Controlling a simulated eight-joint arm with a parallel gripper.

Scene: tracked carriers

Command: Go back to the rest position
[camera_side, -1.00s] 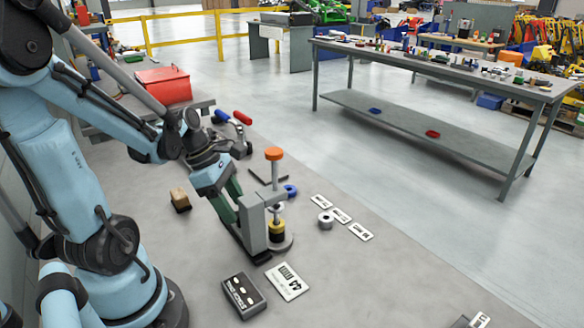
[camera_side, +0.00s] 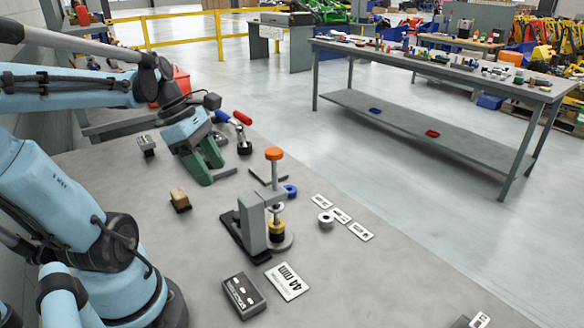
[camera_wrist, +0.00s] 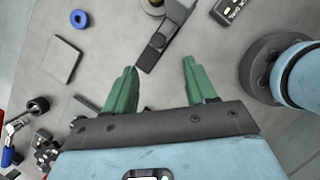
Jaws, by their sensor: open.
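My gripper (camera_side: 209,177) has green fingers and is open, with nothing between them. In the side view it hangs above the bench, left of and behind the grey press-like fixture. The wrist view shows both green fingers (camera_wrist: 160,75) spread apart. The grey fixture (camera_side: 252,225) stands on the bench with an orange-topped post (camera_side: 274,155) and a yellow ring (camera_side: 277,227) low on it. Its dark base (camera_wrist: 155,48) shows in the wrist view ahead of the fingers, apart from them.
A blue ring (camera_side: 290,190), a grey ring (camera_side: 326,220) and white label cards (camera_side: 341,215) lie right of the fixture. A dark box (camera_side: 243,294) and a "44 mm" card (camera_side: 287,281) lie in front. Red- and blue-handled tools (camera_side: 242,118) are behind.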

